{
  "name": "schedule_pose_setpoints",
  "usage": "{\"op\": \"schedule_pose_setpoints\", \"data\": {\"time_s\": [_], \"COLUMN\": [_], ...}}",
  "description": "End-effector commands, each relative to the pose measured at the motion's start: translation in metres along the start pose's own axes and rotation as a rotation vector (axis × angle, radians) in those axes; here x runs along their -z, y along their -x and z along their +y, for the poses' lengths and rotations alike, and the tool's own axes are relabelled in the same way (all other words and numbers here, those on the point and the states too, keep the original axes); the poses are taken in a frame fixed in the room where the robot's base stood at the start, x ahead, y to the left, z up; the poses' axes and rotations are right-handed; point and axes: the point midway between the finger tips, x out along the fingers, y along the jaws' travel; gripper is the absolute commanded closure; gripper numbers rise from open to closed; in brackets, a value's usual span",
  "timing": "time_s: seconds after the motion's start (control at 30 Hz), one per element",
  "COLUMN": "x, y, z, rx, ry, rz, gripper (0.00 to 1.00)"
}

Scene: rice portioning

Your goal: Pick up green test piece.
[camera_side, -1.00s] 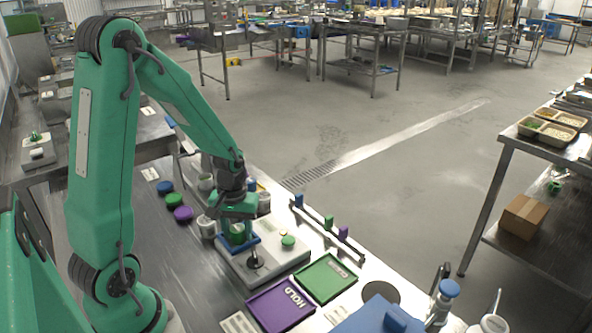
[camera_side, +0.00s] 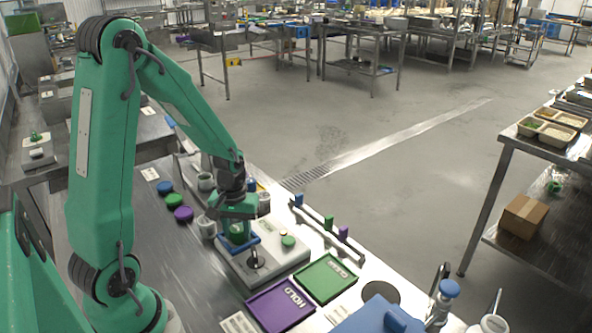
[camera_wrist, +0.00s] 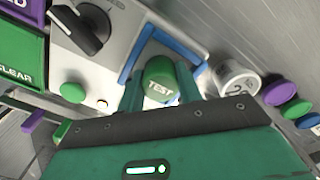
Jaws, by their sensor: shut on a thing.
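The green test piece (camera_wrist: 160,82), a round green piece marked TEST, sits between the fingers of my gripper (camera_wrist: 160,92) in the wrist view. In the side view the green test piece (camera_side: 237,233) shows inside the gripper (camera_side: 238,236), low over the grey device (camera_side: 285,257). My gripper is shut on it. A blue U-shaped guide (camera_wrist: 150,40) on the device surrounds the piece on its far side. I cannot tell whether the piece still touches the device.
A purple HOLD tray (camera_side: 262,314) and a green tray (camera_side: 322,281) lie in front. Blue, green and purple discs (camera_side: 174,200) lie left of the gripper. A white cup (camera_wrist: 236,78) stands close beside it. The device has a black knob (camera_wrist: 82,28) and a green button (camera_side: 288,241).

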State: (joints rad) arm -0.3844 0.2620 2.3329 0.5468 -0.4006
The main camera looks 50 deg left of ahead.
Motion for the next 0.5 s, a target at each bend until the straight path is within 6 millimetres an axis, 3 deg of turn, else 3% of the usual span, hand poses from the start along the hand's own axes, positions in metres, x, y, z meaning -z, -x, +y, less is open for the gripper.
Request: {"op": "schedule_pose_setpoints", "data": {"time_s": [0.27,0.5], "x": [0.001,0.001], "y": [0.01,0.033], "z": [0.0,0.0], "rx": [-0.001,-0.002], "ry": [0.0,0.0], "rz": [0.003,0.004], "gripper": [0.92,0.92]}}
